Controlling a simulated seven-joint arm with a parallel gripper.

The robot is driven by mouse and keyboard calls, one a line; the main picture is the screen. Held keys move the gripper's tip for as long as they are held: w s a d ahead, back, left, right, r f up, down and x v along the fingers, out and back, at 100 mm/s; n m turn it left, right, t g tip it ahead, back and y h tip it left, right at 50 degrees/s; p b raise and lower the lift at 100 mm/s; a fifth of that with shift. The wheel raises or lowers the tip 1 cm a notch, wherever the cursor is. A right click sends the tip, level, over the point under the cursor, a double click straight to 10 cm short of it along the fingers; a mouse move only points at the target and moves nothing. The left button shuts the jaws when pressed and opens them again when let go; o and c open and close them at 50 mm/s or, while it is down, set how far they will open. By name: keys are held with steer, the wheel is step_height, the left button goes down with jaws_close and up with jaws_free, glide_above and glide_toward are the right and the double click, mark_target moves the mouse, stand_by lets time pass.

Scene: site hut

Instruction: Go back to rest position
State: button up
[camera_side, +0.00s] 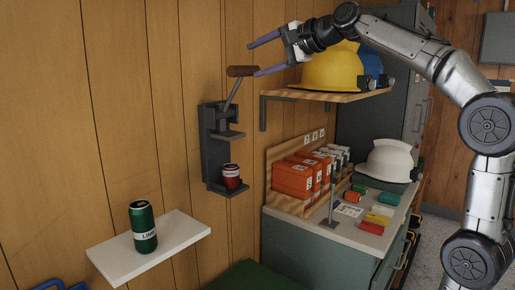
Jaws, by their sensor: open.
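My gripper (255,57) is at the top middle in the side view, pointing left with its two bluish fingers spread. It is open and nothing shows between the fingers. Its lower fingertip is close to the brown handle (242,71) of a dark wall-mounted can crusher (211,130); I cannot tell whether they touch. The crusher's lever is tilted up. A short red can (231,177) stands on the crusher's lower plate. A green can (143,227) stands upright on a white wall shelf (185,232) at lower left.
A wooden shelf (300,96) with a yellow helmet (331,70) and a blue one lies just below and behind my gripper. Below stand orange boxes (292,178), a white helmet (387,160) and small coloured items on a cabinet top (300,222). Open air lies left of the crusher.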

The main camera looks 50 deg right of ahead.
steer(key=shift+s+r, duration=0.1)
steer(key=shift+s, duration=0.4)
steer(key=s+a+n+y, duration=0.1)
steer(key=s+a, duration=0.3)
steer(key=a, duration=0.1)
steer(key=s+a+f+n+g, duration=0.25)
steer(key=s+a+f, duration=0.25)
steer(key=s+f, duration=0.25)
steer(key=s+f+n+g, duration=0.2)
steer(key=s+f+n, duration=0.2)
steer(key=f, duration=0.6)
steer(key=s+f+n+g, duration=0.2)
steer(key=s+f+n, duration=0.3)
steer(key=f, duration=0.5)
steer(key=s+d+f+n+g+h, duration=0.1)
steer(key=s+f+n+g, duration=0.1)
steer(key=s+f+n, duration=0.3)
steer(key=s+f, duration=0.3)
steer(key=f, duration=0.2)
steer(key=shift+s+f, duration=0.15)
steer(key=shift+s, duration=0.15)
